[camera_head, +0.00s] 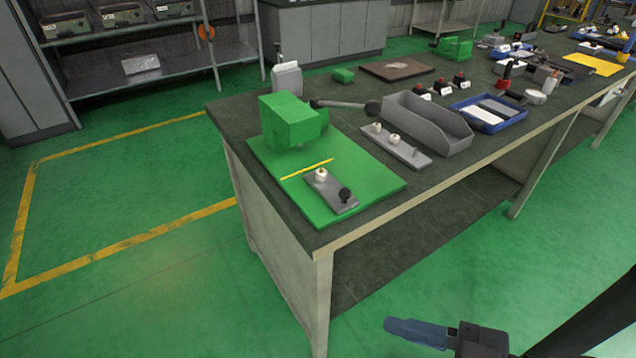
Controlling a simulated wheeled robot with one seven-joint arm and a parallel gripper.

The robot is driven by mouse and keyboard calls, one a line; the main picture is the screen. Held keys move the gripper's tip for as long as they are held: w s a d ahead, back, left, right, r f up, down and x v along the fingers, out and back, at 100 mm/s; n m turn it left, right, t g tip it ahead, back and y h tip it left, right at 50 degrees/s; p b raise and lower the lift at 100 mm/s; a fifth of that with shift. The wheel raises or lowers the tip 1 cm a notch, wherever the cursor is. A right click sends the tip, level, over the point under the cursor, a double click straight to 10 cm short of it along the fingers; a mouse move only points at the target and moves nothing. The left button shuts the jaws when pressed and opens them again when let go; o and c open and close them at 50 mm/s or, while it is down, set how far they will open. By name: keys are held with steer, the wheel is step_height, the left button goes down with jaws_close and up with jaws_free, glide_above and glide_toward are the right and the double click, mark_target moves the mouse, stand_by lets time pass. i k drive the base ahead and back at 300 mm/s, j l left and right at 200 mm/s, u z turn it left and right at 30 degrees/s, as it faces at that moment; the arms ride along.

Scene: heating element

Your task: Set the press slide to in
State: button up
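A green press (290,122) stands at the near left end of the long workbench, on a flat green base plate (375,185). A grey plate with a white knob and a black knob, which looks like the press slide (330,190), lies on the base plate. It is in front of the press head and apart from it, beyond a yellow line. A dark lever with a black ball end (345,105) reaches right from the press. My gripper (420,333) is at the bottom right, low and well away from the bench. One blue-grey finger shows; its opening is not visible.
Right of the press are a second grey plate with knobs (396,146), a grey open bin (428,122) and a blue tray (488,112). The workbench (225,105) has a near corner and front edge facing me. Green floor (180,310) is clear at left.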

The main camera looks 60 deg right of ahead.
mark_target(339, 197)
steer(key=k+l, duration=0.15)
steer(key=k, duration=0.25)
steer(key=k+l+u, duration=0.1)
steer(key=k, duration=0.3)
